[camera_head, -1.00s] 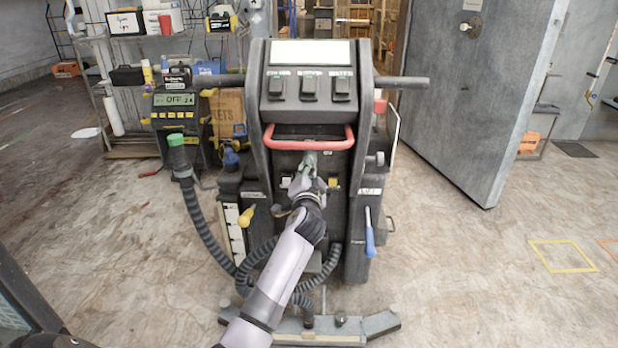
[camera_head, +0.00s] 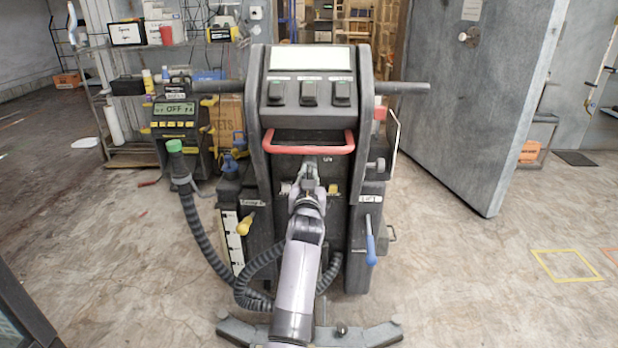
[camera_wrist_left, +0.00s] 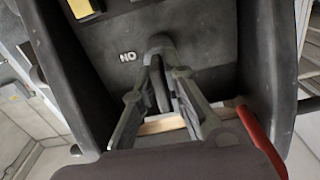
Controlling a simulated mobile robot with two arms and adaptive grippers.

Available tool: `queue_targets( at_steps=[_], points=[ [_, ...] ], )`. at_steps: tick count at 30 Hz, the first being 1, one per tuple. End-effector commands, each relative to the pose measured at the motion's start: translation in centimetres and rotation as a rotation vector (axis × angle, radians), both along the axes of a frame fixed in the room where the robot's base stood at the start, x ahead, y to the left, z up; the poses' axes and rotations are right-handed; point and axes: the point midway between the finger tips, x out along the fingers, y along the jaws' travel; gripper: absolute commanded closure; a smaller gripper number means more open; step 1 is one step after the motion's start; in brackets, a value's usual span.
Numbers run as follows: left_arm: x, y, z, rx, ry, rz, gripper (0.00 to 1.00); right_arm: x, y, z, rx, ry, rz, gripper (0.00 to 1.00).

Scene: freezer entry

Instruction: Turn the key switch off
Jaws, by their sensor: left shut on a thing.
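The key switch (camera_wrist_left: 160,80) is a dark grey key on the black front panel of the machine, beside a small white label (camera_wrist_left: 127,57) that appears as ON turned upside down. My left gripper (camera_wrist_left: 160,88) is shut on the key, with one finger on each side of it. In the head view my left gripper (camera_head: 310,168) is at the middle of the panel, just below the red handle (camera_head: 308,147). There it mostly hides the key. The right gripper is not in view.
The red handle also shows close to the fingers in the wrist view (camera_wrist_left: 262,143). A yellow-handled lever (camera_head: 245,224) and a blue-handled lever (camera_head: 370,246) flank the machine. A ribbed hose (camera_head: 200,228) hangs at left. The floor to the right is open.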

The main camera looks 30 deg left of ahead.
Motion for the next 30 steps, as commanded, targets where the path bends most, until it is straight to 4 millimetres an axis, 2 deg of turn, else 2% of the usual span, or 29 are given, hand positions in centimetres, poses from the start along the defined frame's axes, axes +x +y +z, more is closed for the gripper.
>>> queue_targets(
  at_steps=[20,21,27,30],
  points=[
    [-0.04,0.11,-0.06,-0.056,-0.033,0.002,1.0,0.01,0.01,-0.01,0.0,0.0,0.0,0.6],
    [-0.04,0.11,-0.06,-0.056,-0.033,0.002,0.87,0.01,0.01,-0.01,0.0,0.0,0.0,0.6],
    [-0.03,0.08,-0.05,-0.055,-0.033,0.001,0.73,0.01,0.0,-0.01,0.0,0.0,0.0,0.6],
    [-0.02,0.06,-0.04,-0.055,-0.033,0.001,0.72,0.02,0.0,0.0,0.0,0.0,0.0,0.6]
  ],
)
